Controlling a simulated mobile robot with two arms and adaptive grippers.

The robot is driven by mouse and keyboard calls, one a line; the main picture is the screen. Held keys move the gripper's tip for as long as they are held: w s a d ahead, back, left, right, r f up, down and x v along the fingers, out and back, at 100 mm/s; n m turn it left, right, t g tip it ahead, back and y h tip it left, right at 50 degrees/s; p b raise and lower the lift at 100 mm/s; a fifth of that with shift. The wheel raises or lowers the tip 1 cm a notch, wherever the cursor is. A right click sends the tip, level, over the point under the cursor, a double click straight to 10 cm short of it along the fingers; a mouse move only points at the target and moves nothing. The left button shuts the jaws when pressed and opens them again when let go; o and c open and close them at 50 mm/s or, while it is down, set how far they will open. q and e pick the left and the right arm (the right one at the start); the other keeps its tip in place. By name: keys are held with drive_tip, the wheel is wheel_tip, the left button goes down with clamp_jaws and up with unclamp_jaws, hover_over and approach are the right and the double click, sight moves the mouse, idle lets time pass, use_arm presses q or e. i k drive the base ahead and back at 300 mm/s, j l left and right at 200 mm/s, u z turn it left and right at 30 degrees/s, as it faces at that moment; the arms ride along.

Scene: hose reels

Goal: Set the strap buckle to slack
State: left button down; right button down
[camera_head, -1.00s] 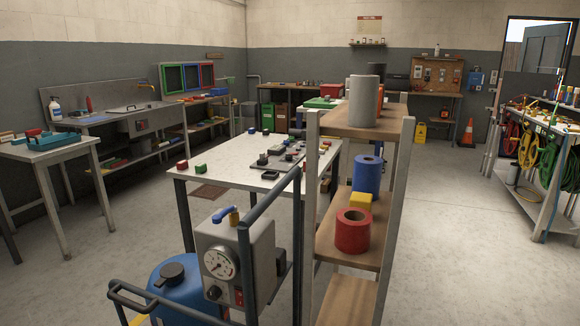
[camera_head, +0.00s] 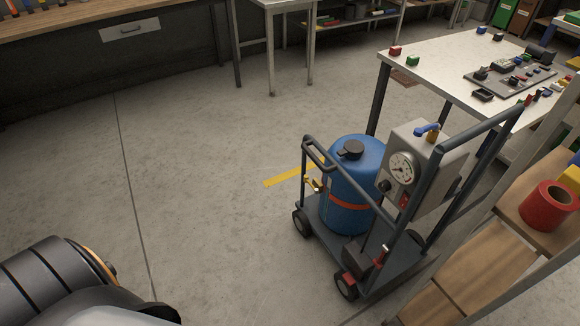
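A blue tank (camera_head: 352,172) with a black cap stands upright on a dark wheeled cart (camera_head: 375,262). A grey box with a gauge (camera_head: 402,167) and a blue lever is mounted beside the tank. A dark part of my arm shows at the lower left. Neither gripper is in view.
A white-topped table (camera_head: 440,72) with small parts stands behind the cart. A wooden shelf rack (camera_head: 484,268) with a red roll (camera_head: 548,206) is close on the cart's right. The floor left of the cart is clear, with a yellow stripe (camera_head: 288,176).

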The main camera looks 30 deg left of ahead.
sight(306, 180)
drive_tip(key=u, duration=2.15)
drive_tip(key=i+j+z, duration=0.1)
drive_tip(key=i+z, duration=0.25)
drive_tip(key=i, duration=0.65)
drive_tip(key=i+j+z, duration=0.1)
drive_tip(key=i, duration=2)
drive_tip(key=i+l+z, duration=0.25)
drive_tip(key=z, duration=0.15)
drive_tip(key=i+z, duration=0.85)
drive_tip(key=i+j+z, duration=0.15)
drive_tip(key=i+z, duration=0.3)
drive_tip(key=i+j+z, duration=0.25)
drive_tip(key=z, duration=0.15)
drive_tip(key=i+l+z, duration=0.25)
drive_tip(key=i+z, duration=0.15)
drive_tip(key=i, duration=0.2)
drive_tip(key=i+z, duration=0.45)
drive_tip(key=i, duration=0.15)
drive_tip(key=i+j+z, duration=0.15)
drive_tip(key=i+z, duration=0.25)
drive_tip(key=i, duration=0.2)
drive_tip(key=i+z, duration=0.25)
drive_tip(key=k, duration=0.1)
